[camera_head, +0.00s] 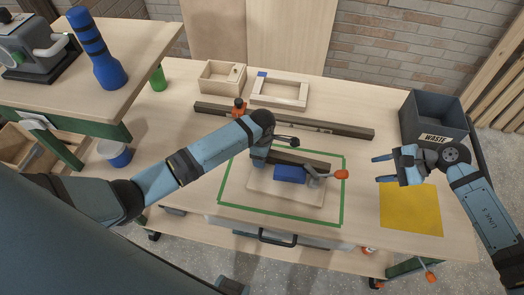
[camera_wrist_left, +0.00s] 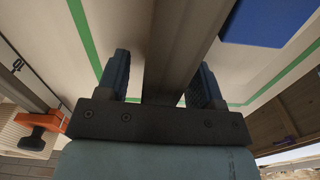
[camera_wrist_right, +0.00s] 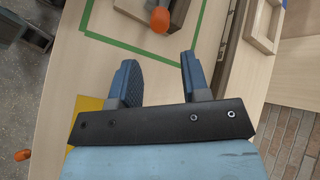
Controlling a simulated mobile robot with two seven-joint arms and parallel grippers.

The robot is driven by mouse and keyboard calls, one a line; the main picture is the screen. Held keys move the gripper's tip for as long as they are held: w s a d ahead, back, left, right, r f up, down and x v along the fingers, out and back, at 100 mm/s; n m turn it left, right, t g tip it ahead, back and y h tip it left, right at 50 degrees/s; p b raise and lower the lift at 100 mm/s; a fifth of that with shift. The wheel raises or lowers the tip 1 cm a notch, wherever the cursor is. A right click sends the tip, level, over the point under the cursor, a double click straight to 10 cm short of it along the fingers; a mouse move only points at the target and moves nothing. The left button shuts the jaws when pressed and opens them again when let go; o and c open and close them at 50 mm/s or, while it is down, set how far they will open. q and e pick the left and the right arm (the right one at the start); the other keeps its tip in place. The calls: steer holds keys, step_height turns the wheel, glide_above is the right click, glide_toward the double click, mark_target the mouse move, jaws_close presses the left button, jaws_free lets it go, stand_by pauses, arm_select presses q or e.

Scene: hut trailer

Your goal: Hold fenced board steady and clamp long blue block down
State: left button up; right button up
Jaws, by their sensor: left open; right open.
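The pale fenced board (camera_head: 262,184) lies inside a green tape outline on the bench. A dark fence bar (camera_head: 305,160) runs along its far side. The long blue block (camera_head: 289,174) lies on the board in front of the fence; part of it shows in the left wrist view (camera_wrist_left: 266,20). A metal clamp with an orange handle (camera_head: 341,174) sits at the board's right end. My left gripper (camera_wrist_left: 160,78) is open, with its fingers on either side of the fence bar. My right gripper (camera_head: 383,169) is open and empty, right of the orange handle (camera_wrist_right: 159,19).
A grey waste bin (camera_head: 432,116) stands at the back right, and a yellow mat (camera_head: 410,212) lies front right. Behind the board are a long dark rail (camera_head: 300,122) with an orange-handled clamp (camera_head: 239,107), a wooden box (camera_head: 222,78) and a wooden frame (camera_head: 280,90).

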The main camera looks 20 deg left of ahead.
arm_select(q)
jaws_close()
arm_select(e)
steer(key=c, duration=0.7)
steer(key=shift+a+r, duration=0.1)
jaws_close()
steer(key=a+r+n, duration=0.3)
steer(key=a+n, duration=0.3)
steer(key=n, duration=0.3)
steer(key=shift+s+r+n, duration=0.3)
steer(key=shift+s+n, duration=0.1)
